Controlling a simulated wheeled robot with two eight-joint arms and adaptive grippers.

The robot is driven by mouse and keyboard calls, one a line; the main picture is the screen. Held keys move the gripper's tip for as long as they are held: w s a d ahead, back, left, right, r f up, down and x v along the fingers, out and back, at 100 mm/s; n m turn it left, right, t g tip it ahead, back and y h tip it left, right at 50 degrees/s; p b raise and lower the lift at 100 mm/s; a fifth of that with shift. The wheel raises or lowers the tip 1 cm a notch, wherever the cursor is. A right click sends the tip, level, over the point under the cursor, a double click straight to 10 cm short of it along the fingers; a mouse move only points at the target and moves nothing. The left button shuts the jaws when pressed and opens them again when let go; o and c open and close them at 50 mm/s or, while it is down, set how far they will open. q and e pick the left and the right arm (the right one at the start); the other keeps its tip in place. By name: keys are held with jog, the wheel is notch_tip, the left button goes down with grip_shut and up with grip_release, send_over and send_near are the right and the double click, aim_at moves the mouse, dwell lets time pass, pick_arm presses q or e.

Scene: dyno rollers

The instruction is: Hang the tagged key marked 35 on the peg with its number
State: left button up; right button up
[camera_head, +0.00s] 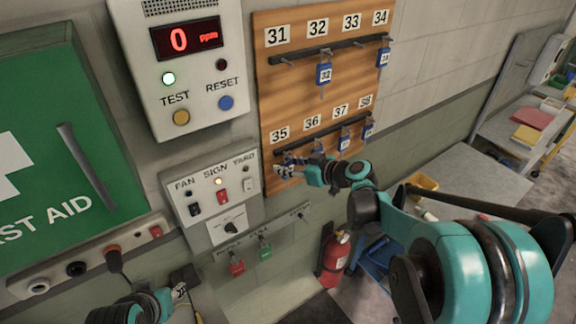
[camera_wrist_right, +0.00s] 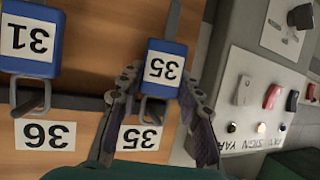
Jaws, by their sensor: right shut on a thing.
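The blue tag marked 35 (camera_wrist_right: 160,68) sits between the fingertips of my right gripper (camera_wrist_right: 158,88), which is shut on it. It appears upside down in the right wrist view, and its metal loop lies in front of the board near the printed 35 label (camera_wrist_right: 139,138). I cannot tell whether the loop is around the peg. In the head view my right gripper (camera_head: 288,168) is at the lower left of the wooden board (camera_head: 270,95), just below the 35 label (camera_head: 280,133), hiding the tag. My left gripper (camera_head: 181,291) is low at the left; its fingers are unclear.
A blue tag marked 31 (camera_wrist_right: 30,38) hangs by the 36 label (camera_wrist_right: 46,134), close beside my right gripper. Other blue tags hang along the lower rail and at 32 (camera_head: 324,73) and 34 (camera_head: 383,57). A switch panel (camera_head: 213,195) is below left of the board.

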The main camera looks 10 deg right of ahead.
jog(key=o, duration=1.2)
jog(key=shift+w+a, duration=0.1)
jog(key=v, duration=1.2)
jog(key=s+a+f+m+g+h+b, duration=0.25)
jog(key=s+f+b, duration=0.3)
jog(key=f, duration=0.35)
jog(key=s+a+f+m+g+h+b, duration=0.1)
jog(key=s+a+f+b, duration=0.3)
jog(key=f+b, duration=0.4)
pick_arm(q)
notch_tip(320, 180, down, 23)
jog(key=b, duration=1)
jog(key=shift+f, duration=0.45)
pick_arm(e)
jog(key=s+f+m+h, duration=0.1)
jog(key=s+f, duration=0.2)
jog(key=f, duration=0.2)
jog(key=s+f+m+h, duration=0.1)
jog(key=s+f+h, duration=0.1)
jog(key=f, duration=0.4)
jog(key=s+d+f+m+h, duration=0.1)
jog(key=s+f, duration=0.3)
jog(key=f, duration=0.2)
jog(key=shift+s+m+g, duration=0.1)
jog(key=shift+m+g, duration=0.15)
